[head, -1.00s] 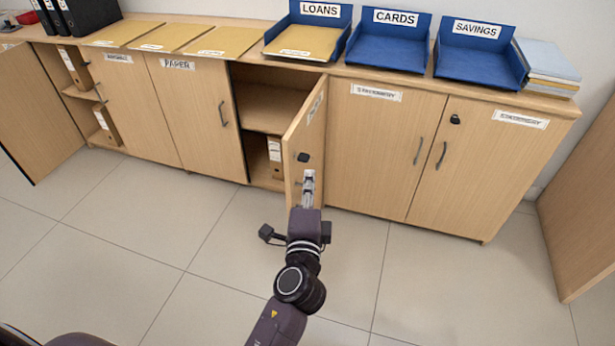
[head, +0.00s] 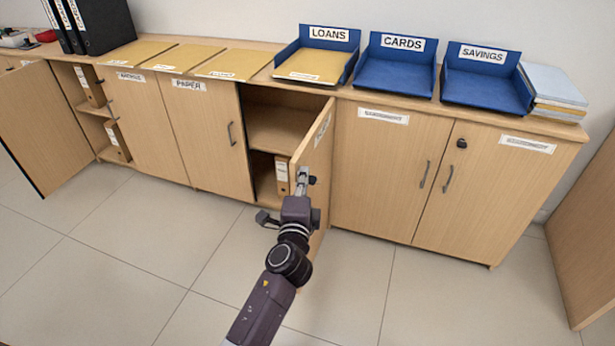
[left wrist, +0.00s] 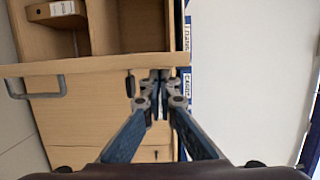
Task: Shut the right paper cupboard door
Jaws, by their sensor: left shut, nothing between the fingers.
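The right paper cupboard door (head: 318,150) is wooden and stands ajar, hinged on its right side. Its outer face carries a white label and a small black lock (head: 312,180). My left gripper (head: 303,174) is shut and empty at the outer face, close to the free edge and lock. In the left wrist view the closed fingertips (left wrist: 160,76) are near the door's edge (left wrist: 90,65), with the door's handle (left wrist: 36,88) at left. Whether they touch the door I cannot tell. In the head view my forearm hides the handle and lower door. My right gripper is not in view.
The left paper door (head: 208,135) is shut. The open cupboard holds a shelf (head: 280,125) and a binder (head: 282,176). Blue trays (head: 395,85) stand on top. Another door (head: 45,130) is open at far left. The tiled floor (head: 130,250) in front is clear.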

